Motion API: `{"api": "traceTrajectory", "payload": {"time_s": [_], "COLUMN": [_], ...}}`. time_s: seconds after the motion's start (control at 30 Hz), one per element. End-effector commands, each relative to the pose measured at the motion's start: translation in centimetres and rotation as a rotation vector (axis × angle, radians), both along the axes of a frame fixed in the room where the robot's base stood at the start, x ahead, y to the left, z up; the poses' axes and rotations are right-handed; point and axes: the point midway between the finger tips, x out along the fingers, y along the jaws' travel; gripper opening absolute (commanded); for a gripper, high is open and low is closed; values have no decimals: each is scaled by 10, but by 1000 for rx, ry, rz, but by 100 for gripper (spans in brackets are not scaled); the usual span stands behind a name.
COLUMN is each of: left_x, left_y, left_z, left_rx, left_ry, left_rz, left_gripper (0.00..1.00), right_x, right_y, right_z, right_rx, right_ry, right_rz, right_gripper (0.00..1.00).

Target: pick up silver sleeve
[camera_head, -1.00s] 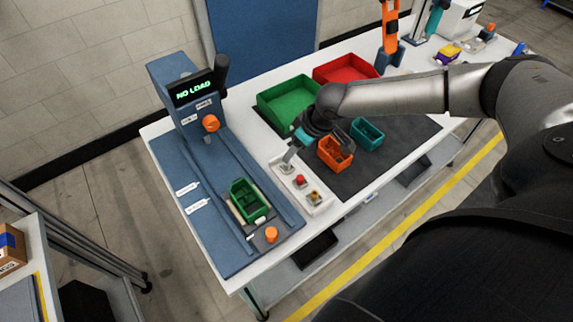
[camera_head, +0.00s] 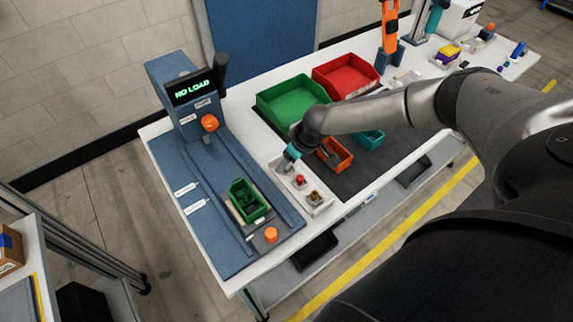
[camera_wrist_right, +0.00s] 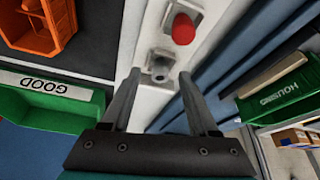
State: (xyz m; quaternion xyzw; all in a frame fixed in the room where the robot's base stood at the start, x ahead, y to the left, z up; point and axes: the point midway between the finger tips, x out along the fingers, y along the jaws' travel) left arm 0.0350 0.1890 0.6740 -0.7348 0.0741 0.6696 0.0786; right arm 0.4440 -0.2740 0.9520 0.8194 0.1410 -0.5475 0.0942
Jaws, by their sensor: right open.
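The silver sleeve (camera_wrist_right: 160,68) is a small grey hollow piece in the white parts tray (camera_wrist_right: 151,97), beside a red cylindrical part (camera_wrist_right: 184,28). My right gripper (camera_wrist_right: 159,74) is open, with one finger on each side of the sleeve in the wrist view. Whether the fingers touch it cannot be told. In the head view my right gripper (camera_head: 288,160) is over the far end of the tray (camera_head: 318,209) and largely hides the sleeve there. The red part (camera_head: 300,180) shows closer to the camera. My left gripper is not in view.
A press-like blue station (camera_head: 184,121) with a "NO LOAD" display holds a green housing bin (camera_head: 247,200) left of the tray. An orange bin (camera_head: 336,154), a teal bin (camera_head: 370,137), a green box (camera_head: 294,101) and a red box (camera_head: 345,76) stand to the right and behind.

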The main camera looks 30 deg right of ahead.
Motion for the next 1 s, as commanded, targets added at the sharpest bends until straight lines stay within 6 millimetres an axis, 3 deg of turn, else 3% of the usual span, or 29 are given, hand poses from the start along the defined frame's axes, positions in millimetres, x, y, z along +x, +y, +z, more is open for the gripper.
{"api": "traceTrajectory", "payload": {"time_s": [0.07, 0.6, 1.0], "left_x": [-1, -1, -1], "left_y": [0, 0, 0], "left_z": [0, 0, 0], "left_rx": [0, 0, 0], "left_ry": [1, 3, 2], "left_rz": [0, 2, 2], "left_gripper": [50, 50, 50], "right_x": [0, 0, 0], "right_y": [0, 0, 0], "right_z": [0, 0, 1], "right_rx": [0, 0, 0], "right_ry": [0, 0, 0], "right_rz": [0, -1, -1], "right_gripper": [60, 0, 0]}}
